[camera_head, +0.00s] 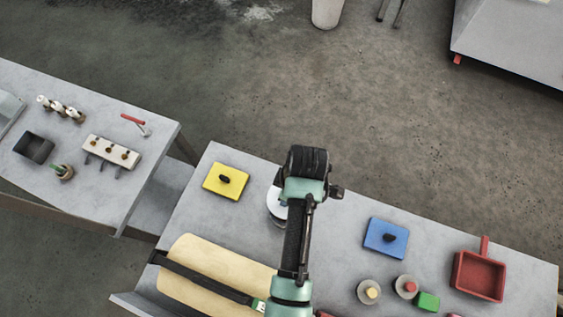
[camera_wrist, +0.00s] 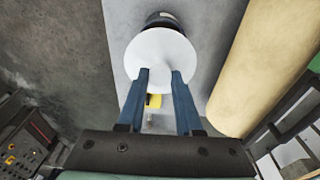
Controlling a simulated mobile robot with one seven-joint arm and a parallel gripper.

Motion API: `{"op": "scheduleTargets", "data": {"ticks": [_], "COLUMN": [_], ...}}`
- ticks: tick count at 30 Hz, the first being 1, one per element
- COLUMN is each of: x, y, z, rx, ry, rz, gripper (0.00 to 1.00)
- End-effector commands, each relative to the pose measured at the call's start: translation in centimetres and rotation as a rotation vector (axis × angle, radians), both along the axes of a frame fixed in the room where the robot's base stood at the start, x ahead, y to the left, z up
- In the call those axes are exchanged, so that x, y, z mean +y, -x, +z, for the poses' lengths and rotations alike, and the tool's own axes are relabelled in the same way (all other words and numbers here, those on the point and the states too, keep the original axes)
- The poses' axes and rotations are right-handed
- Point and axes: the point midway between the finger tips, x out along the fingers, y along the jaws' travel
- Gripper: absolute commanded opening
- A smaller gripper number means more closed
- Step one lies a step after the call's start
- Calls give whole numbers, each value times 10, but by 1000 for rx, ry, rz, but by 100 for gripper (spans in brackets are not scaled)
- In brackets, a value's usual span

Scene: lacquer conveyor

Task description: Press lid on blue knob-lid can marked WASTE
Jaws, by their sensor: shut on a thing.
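A round white lid (camera_wrist: 160,57) shows in the wrist view, with my gripper (camera_wrist: 160,73) shut on it at the disc's lower part. A dark blue can (camera_wrist: 163,18) shows behind the lid's far edge, partly hidden by it. I cannot tell whether the lid touches the can. No knob and no WASTE marking can be read. In the head view, a white disc (camera_head: 274,203) shows beside my arm on the table. My arm hides much of it and the fingertips there.
A yellow square block with a black knob (camera_head: 226,181) stands left of the disc. A cream roll (camera_head: 226,262) lies at the front. A blue block (camera_head: 386,238), a red tray (camera_head: 478,276) and a green block (camera_head: 428,301) stand to the right. Another table (camera_head: 75,175) is at left.

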Motion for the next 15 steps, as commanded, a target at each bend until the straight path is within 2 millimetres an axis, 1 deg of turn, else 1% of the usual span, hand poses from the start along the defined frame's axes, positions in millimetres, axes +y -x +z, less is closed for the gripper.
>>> {"op": "scheduleTargets", "data": {"ticks": [8,15], "x": [0,0], "y": [1,1], "z": [-11,-31], "rx": [-1,0], "ry": [-1,-1], "rz": [19,18], "gripper": [0,0]}}
